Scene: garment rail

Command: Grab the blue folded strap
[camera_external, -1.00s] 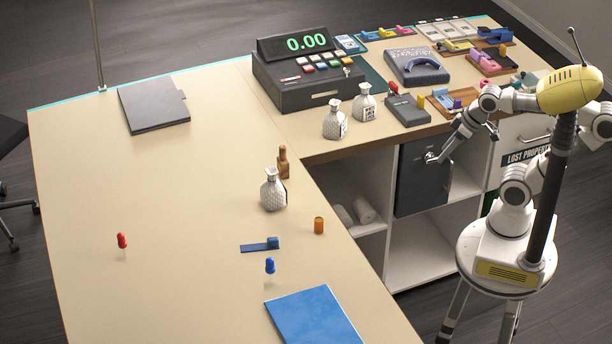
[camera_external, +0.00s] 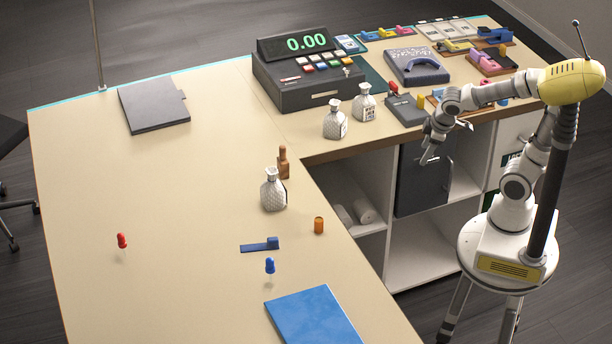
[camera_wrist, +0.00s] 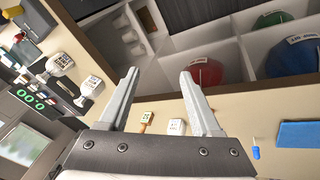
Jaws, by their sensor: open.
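The blue folded strap (camera_external: 260,245) lies on the beige counter in the external view, flat at its left end with a raised block at its right. I cannot make it out in the wrist view. My gripper (camera_external: 427,158) hangs off the counter's inner edge, in front of the dark cabinet door, well up and to the right of the strap. In the wrist view my gripper (camera_wrist: 159,72) has its two fingers wide apart with nothing between them.
Near the strap are a blue pin (camera_external: 270,266), an orange cylinder (camera_external: 319,226), a silver bottle (camera_external: 273,190) and a blue folder (camera_external: 312,316). A red pin (camera_external: 122,241) stands further left. The cash register (camera_external: 308,75) is at the back. The left counter is mostly clear.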

